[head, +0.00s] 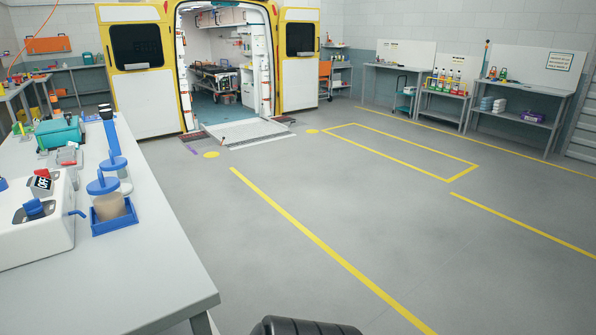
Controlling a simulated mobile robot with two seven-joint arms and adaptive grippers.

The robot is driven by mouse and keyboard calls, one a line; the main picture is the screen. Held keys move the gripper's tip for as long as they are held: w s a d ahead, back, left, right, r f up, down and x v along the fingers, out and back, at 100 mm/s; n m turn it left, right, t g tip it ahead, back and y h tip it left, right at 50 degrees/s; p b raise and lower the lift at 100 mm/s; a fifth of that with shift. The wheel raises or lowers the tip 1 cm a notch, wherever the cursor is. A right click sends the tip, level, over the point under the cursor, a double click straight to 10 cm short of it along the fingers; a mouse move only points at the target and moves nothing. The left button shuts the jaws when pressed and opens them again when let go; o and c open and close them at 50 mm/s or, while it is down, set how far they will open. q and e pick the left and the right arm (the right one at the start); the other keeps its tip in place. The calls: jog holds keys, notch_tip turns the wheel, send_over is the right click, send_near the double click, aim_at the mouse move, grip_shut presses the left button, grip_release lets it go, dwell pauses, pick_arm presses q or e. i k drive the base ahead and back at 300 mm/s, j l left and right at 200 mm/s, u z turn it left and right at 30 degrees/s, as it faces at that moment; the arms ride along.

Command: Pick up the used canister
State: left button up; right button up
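A canister (110,206) with beige contents stands upright in a small blue tray (114,226) on the white table at the left. A blue disc-shaped lid (103,184) shows above it. A second clear canister (115,184) with a blue lid (114,163) stands just behind. No label is readable, so I cannot tell from markings which is the used one. Neither gripper is in view.
A white box-shaped unit (35,220) with a blue spout sits left of the tray. A teal case (61,132) lies farther back on the white table (140,283). The grey floor (320,180) is open toward the ambulance (146,75). Shelved benches (522,100) line the right wall.

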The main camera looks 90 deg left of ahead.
aim_at(106, 196)
jog(key=u, duration=3.95)
